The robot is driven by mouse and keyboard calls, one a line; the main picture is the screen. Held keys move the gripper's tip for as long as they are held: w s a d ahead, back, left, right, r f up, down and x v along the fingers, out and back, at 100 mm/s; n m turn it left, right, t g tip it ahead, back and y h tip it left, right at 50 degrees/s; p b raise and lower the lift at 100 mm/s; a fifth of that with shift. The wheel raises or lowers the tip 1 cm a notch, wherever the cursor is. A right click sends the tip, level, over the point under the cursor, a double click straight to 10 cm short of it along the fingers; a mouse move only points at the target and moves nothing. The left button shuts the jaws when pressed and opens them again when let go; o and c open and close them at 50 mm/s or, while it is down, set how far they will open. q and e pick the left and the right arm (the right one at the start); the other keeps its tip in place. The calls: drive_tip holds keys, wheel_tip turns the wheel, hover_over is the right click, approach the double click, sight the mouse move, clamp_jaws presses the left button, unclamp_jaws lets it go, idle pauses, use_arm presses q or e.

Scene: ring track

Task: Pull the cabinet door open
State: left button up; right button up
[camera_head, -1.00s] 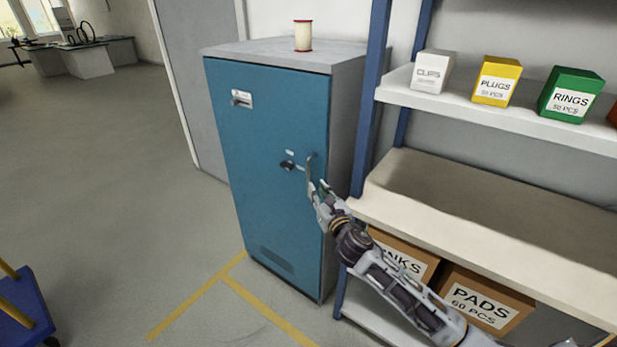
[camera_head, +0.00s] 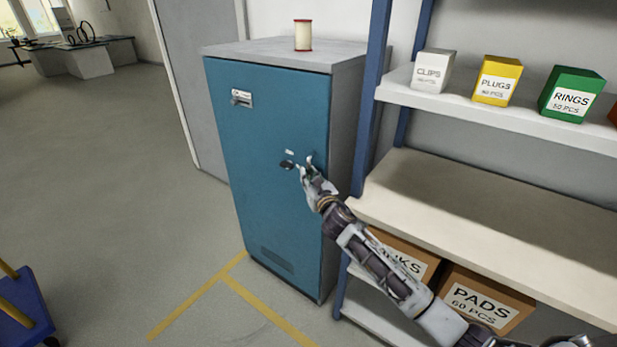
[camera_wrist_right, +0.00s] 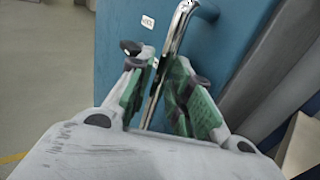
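The blue cabinet door (camera_head: 270,125) is shut, flush with the grey cabinet. It also shows in the right wrist view (camera_wrist_right: 115,30). Its silver bar handle (camera_wrist_right: 172,50) stands near the door's right edge. A dark latch knob (camera_head: 287,165) is just left of the handle. My right gripper (camera_head: 306,170) is at the handle. In the right wrist view its two green-padded fingers (camera_wrist_right: 160,95) are apart, one on each side of the bar, with gaps visible. The bar's lower end is hidden between the fingers. My left gripper is not in view.
A spool (camera_head: 303,36) stands on the cabinet top. A shelf rack (camera_head: 480,200) with a blue post is close on the right, holding small boxes and cartons such as the PADS box (camera_head: 482,300).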

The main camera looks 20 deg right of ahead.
drive_tip(key=shift+w, duration=0.3)
clamp_jaws()
drive_tip(key=shift+a, duration=0.1)
